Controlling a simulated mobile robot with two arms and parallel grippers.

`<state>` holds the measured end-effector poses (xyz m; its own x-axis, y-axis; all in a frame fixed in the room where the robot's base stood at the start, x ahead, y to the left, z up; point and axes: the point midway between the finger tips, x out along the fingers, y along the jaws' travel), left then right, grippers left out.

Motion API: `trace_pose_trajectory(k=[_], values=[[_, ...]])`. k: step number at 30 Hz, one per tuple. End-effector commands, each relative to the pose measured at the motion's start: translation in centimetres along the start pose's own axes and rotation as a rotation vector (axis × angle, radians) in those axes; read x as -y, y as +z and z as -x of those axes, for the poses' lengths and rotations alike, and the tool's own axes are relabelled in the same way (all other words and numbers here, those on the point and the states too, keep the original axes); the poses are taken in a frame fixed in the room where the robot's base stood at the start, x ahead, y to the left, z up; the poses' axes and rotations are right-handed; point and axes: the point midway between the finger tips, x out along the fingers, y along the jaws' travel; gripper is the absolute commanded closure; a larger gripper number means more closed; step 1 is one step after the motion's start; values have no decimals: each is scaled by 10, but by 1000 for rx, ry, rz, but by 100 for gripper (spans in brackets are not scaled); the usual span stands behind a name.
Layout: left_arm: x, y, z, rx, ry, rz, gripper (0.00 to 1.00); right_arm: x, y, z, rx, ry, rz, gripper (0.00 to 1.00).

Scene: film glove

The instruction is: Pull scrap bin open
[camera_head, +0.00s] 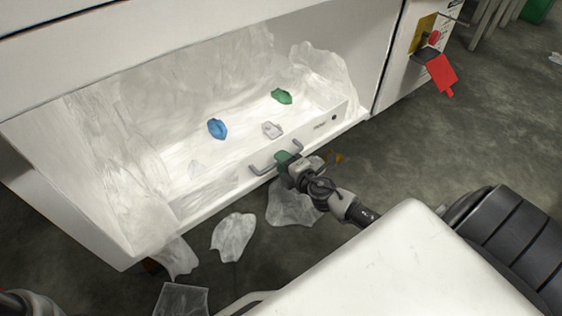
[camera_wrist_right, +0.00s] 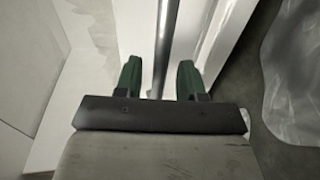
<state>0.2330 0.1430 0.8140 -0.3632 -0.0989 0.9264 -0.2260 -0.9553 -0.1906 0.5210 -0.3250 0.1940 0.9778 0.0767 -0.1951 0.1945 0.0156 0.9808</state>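The scrap bin (camera_head: 318,128) is a low white bin in the bottom opening of a white machine, its front level with the opening's edge. A grey bar handle (camera_head: 262,168) runs along its front. My right gripper (camera_head: 284,158) is at this handle. In the right wrist view, the handle bar (camera_wrist_right: 162,50) passes between the green fingers of my right gripper (camera_wrist_right: 160,82), with a visible gap on each side. The fingers are open and apart from the bar. My left gripper is out of view.
Crumpled clear film lines the opening. A blue piece (camera_head: 217,128) and a green piece (camera_head: 281,96) lie inside. Film sheets (camera_head: 233,236) lie on the floor below the bin front. A red tag (camera_head: 441,74) hangs at the right. Grey floor (camera_head: 440,130) at right is clear.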

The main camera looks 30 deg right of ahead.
Motion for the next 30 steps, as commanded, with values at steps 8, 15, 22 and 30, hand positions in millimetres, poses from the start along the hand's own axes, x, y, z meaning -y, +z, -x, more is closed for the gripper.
trace_pose_trajectory(k=[8,15,22,30], values=[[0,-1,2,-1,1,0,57,0,0,-11,0,-1,0,61],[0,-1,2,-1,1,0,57,0,0,-10,0,0,0,71],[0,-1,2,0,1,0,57,0,0,-10,0,-1,-1,100],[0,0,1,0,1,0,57,0,-2,-10,0,-1,-1,100]])
